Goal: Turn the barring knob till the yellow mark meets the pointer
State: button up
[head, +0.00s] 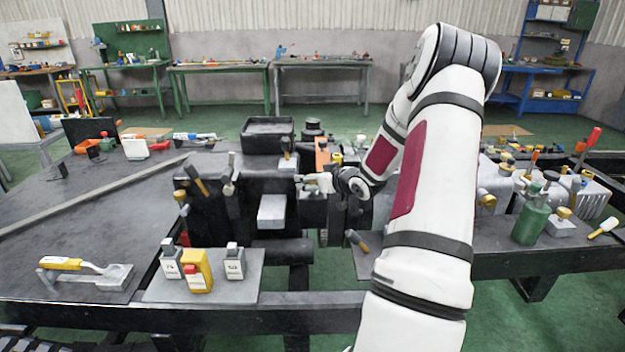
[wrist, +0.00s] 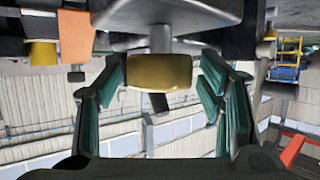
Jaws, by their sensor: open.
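In the wrist view a brass-coloured knob (wrist: 158,72), which looks like the barring knob, sits on a short grey shaft under a grey housing (wrist: 185,12). My gripper (wrist: 163,68) is open, with one teal-lined finger on each side of the knob. Gaps show between both fingers and the knob. I cannot make out a yellow mark on it; a small dark piece (wrist: 158,103) shows just beyond it, and I cannot tell if it is the pointer. In the head view my gripper (head: 314,182) is small and partly hidden by my arm, beside the dark machine (head: 235,205).
A yellow-handled trowel-like tool (head: 70,264) lies to the left. A green bottle (head: 530,220) stands on the right bench. The left bench top (head: 90,205) has free room.

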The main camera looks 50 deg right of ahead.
jog(key=c, duration=1.2)
jog(key=shift+o, duration=0.2)
jog(key=shift+m+h+b, duration=0.3)
jog(key=shift+h+b, duration=0.1)
jog(key=shift+b, duration=0.4)
